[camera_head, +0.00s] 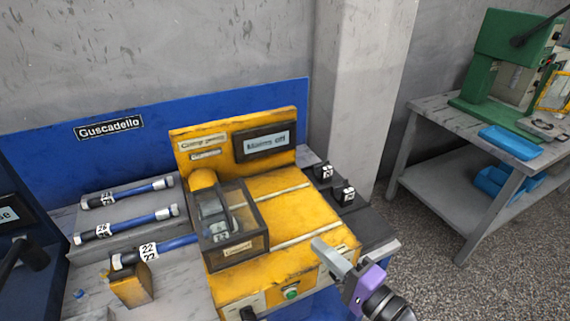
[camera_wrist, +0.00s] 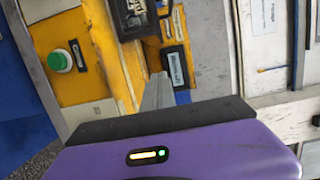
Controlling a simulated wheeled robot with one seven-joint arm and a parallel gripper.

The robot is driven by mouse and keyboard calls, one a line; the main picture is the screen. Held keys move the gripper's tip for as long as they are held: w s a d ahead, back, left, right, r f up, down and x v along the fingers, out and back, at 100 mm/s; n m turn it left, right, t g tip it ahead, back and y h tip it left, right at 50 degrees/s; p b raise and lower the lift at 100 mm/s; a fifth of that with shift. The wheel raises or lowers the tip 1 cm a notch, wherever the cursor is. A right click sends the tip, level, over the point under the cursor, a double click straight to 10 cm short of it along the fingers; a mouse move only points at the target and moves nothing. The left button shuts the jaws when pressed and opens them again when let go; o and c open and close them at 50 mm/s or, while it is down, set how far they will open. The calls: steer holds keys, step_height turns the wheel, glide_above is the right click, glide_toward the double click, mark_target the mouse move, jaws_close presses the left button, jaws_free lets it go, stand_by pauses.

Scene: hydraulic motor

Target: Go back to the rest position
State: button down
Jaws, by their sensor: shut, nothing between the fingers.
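My gripper (camera_head: 325,250) is at the lower right of the head view, over the front right corner of the yellow machine (camera_head: 290,217). Its fingers are shut and empty, and its purple body shows behind them. In the wrist view my gripper (camera_wrist: 158,88) points toward the yellow machine, with the green button (camera_wrist: 60,60) on the machine's face at the left. The green button also shows in the head view (camera_head: 291,293). I cannot tell whether the gripper touches the machine.
A dark clear-sided cover (camera_head: 236,245) sits on the machine. Several blue hoses, one of them at the upper left (camera_head: 130,192), lie on the grey steps left of it. At the right, a grey workbench (camera_head: 440,105) holds a green press (camera_head: 505,60). The floor between is clear.

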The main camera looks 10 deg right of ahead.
steer(key=s+d+f+n+t+h, duration=0.2)
steer(key=s+d+n+h, duration=0.2)
steer(key=s+d+h, duration=0.6)
steer(key=s+a+n+g, duration=0.2)
steer(key=s+n, duration=0.5)
steer(key=s, duration=1.7)
steer(key=shift+s+n, duration=0.15)
steer(key=shift+n, duration=0.15)
steer(key=shift+a, duration=0.1)
